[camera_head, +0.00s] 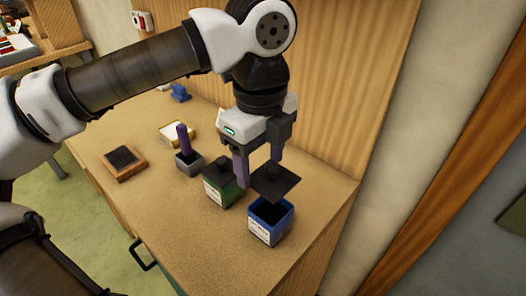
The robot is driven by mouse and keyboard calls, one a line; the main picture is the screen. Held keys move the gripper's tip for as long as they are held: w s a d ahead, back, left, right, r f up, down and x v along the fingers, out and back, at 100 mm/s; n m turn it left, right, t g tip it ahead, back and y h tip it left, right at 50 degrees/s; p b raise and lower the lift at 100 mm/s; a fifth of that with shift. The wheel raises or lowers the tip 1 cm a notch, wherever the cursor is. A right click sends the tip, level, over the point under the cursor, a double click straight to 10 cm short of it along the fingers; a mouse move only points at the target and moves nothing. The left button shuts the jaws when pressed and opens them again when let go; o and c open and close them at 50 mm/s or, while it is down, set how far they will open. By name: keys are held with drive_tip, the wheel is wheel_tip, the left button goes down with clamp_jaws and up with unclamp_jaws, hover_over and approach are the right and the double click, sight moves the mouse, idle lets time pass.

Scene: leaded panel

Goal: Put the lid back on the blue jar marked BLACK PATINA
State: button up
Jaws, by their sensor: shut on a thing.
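The blue jar (265,229) with a white label stands open near the right end of the bench, its dark inside showing. The label's writing is too small to read. A dark square lid (278,184) with a knob is above the jar, apart from its rim and a little towards the back. My gripper (260,168) points down and is shut on the lid. The grip on the knob is partly hidden.
A green jar (216,193) with a dark lid stands close to the left of the blue jar. A grey pot (189,164) with a purple-handled tool, a yellow-edged box (176,133) and a wooden block with a dark top (122,163) are further left. A wooden panel (345,80) rises behind the bench.

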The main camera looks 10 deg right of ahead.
sight(260, 171)
drive_tip(key=shift+f, duration=0.1)
drive_tip(key=shift+f+b, duration=1.7)
drive_tip(key=shift+f, duration=0.8)
drive_tip(key=shift+f+b, duration=0.55)
drive_tip(key=shift+f, duration=0.05)
drive_tip(key=shift+b, duration=0.4)
drive_tip(key=shift+f+b, duration=0.15)
drive_tip(key=shift+b, duration=0.35)
idle(0.5)
drive_tip(key=o, duration=1.3)
